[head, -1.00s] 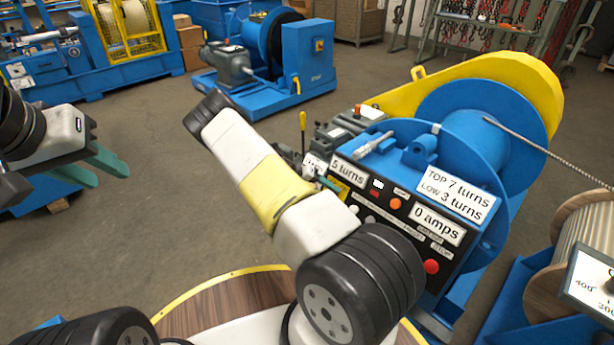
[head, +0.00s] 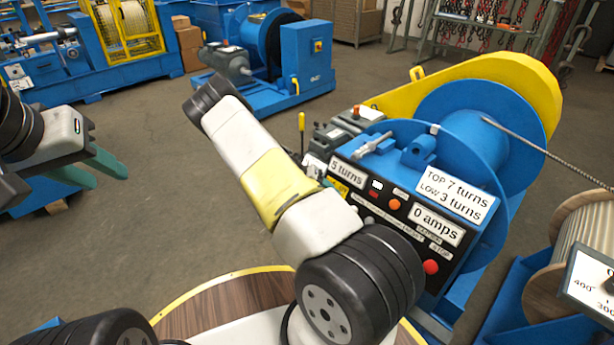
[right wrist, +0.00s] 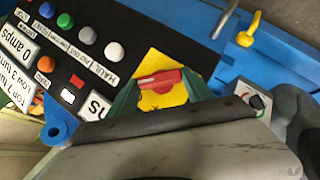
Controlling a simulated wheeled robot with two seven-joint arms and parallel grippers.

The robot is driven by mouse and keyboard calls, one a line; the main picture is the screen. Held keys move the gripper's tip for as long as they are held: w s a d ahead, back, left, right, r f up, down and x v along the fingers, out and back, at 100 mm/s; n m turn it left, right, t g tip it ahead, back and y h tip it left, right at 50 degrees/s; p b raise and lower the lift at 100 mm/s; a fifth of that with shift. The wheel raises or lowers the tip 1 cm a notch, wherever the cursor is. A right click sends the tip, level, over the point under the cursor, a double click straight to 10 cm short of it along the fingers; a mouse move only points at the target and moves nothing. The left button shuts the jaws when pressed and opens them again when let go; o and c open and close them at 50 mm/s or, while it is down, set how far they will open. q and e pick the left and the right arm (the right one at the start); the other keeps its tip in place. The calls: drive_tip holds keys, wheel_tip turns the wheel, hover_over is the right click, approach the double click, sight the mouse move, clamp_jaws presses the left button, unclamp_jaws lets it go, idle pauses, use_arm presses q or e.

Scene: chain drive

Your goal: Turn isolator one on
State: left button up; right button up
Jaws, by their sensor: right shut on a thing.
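The isolator is a red rotary handle (right wrist: 158,82) on a yellow plate at the end of the black control panel, seen in the right wrist view. The handle lies nearly level across that picture. My right gripper (right wrist: 162,79) has its green fingers on either side of the handle and is shut on it. In the head view my right arm hides the handle, and only a bit of the yellow plate (head: 337,186) shows. Which isolator number it bears cannot be read. My left gripper (head: 108,176) is open and empty over the floor at the left.
The black control panel (head: 385,212) carries several buttons and labels reading "5 turns" and "0 amps". A blue winch drum (head: 480,130) with a yellow guard stands behind it. A cable reel (head: 575,245) is at the right. Open floor (head: 150,230) lies at the left.

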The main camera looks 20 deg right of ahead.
drive_tip(key=o, duration=1.4)
drive_tip(key=shift+c, duration=0.2)
drive_tip(key=v, duration=0.7)
drive_tip(key=shift+a+r, duration=0.2)
drive_tip(key=shift+r, duration=0.1)
drive_tip(key=shift+w, duration=0.1)
